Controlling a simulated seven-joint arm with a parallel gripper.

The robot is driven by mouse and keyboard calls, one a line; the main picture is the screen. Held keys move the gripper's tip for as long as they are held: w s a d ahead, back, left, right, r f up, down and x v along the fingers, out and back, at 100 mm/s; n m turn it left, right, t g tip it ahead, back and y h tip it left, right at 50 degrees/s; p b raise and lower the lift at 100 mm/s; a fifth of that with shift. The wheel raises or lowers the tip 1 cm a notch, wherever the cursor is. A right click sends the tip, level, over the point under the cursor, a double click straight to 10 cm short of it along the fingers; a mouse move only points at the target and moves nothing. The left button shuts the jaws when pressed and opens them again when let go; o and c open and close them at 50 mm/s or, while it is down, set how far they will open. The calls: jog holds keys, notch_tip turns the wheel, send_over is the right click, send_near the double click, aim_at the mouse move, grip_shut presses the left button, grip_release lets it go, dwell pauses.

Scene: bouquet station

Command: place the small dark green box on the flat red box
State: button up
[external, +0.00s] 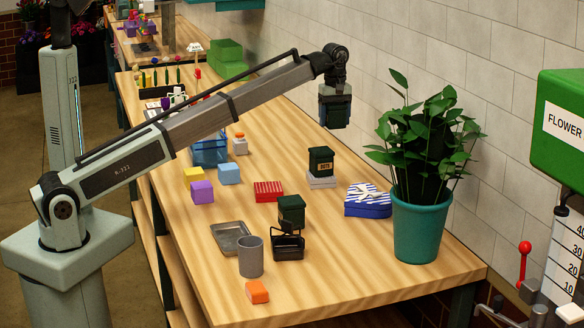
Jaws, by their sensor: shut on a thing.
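My gripper (335,122) hangs pointing down from the end of my arm, high above the back part of the table. It is shut on a small dark thing that looks like the dark green box (336,110); the fingers partly cover it. The flat red box (268,191) has pale stripes on it and lies on the table, lower and to the left of my gripper in the picture. Its top looks bare. My gripper is well apart from it.
Another dark green tin (291,208) stands behind a black basket (288,246). Purple (202,192) and light blue (229,173) blocks, a blue striped box (368,201) and a potted plant (417,225) stand around.

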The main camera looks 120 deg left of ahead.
jog(key=shift+m, duration=0.4)
jog(key=d, duration=0.5)
jog(key=d+r, duration=0.1)
jog(key=d, duration=0.2)
jog(key=shift+w+d+r, duration=0.1)
jog(key=shift+w+d, duration=0.15)
jog(key=shift+d, duration=0.05)
jog(key=s+d, duration=0.2)
jog(key=d, duration=0.5)
jog(key=n, duration=0.1)
send_near(268, 187)
jog(key=shift+f, duration=3.2)
jog(key=shift+f, duration=0.15)
jog(key=o, duration=1.1)
notch_tip(268, 187, up, 12)
jog(key=shift+r, duration=0.2)
